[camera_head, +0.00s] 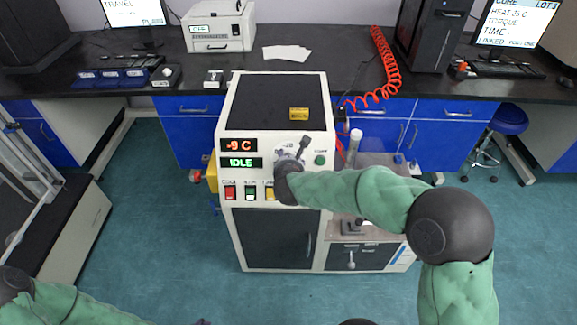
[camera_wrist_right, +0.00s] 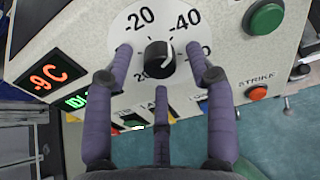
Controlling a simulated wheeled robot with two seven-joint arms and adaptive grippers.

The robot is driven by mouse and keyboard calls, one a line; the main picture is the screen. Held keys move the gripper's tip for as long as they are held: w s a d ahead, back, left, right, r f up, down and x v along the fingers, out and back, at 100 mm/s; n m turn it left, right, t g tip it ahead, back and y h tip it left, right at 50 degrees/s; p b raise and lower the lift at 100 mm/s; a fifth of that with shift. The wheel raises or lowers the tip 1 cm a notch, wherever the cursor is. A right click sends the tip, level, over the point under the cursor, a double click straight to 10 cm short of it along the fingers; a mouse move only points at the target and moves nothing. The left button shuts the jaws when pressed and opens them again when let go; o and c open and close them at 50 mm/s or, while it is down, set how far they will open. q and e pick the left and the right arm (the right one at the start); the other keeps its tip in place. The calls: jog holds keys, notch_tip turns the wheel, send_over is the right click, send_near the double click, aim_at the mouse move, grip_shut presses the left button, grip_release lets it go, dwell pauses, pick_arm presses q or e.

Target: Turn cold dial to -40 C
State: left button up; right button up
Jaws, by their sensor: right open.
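The cold dial is a black round knob (camera_wrist_right: 159,57) on a pale disc marked -20, -40 and 20; other marks are partly hidden. Its white line points up and slightly right, between -20 and -40. My right gripper (camera_wrist_right: 160,62) is open, with purple fingers spread around the knob; contact cannot be told. In the head view my right gripper (camera_head: 291,165) covers most of the dial. The red display (camera_head: 239,145) reads -9 C, and the green display (camera_head: 240,162) reads IDLE.
The white rheometer cabinet (camera_head: 228,110) stands before a black bench (camera_head: 190,75). A green button (camera_wrist_right: 264,18) and an orange STRIKE button (camera_wrist_right: 257,93) sit right of the dial. Red, green and yellow buttons lie below. A yellow block (camera_head: 299,114) rests on top.

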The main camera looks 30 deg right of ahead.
jog(key=v, duration=1.1)
jog(key=shift+a, duration=0.1)
jog(key=w+a+f+n+g+y+p, duration=0.15)
jog(key=a+f+n, duration=0.25)
jog(key=f+n, duration=0.55)
jog(key=a+f+n+g+y+p, duration=0.1)
jog(key=a+f+n+y+p, duration=0.25)
jog(key=f+n, duration=0.6)
jog(key=s+a+f+n+g+y+p, duration=0.1)
jog(key=s+a+f+n+g+y, duration=0.1)
jog(key=s+a+f+n, duration=0.3)
jog(key=s+a+f+n+g+y+p, duration=0.1)
jog(key=s+a+f+n+g+y, duration=0.1)
jog(key=s+a+f+n+g, duration=0.3)
jog(key=s+f+n, duration=0.3)
jog(key=s+n, duration=0.4)
jog(key=n, duration=0.2)
jog(key=shift+s+a+n+y, duration=0.25)
jog(key=shift+a+n+y, duration=0.05)
jog(key=shift+a+n, duration=0.1)
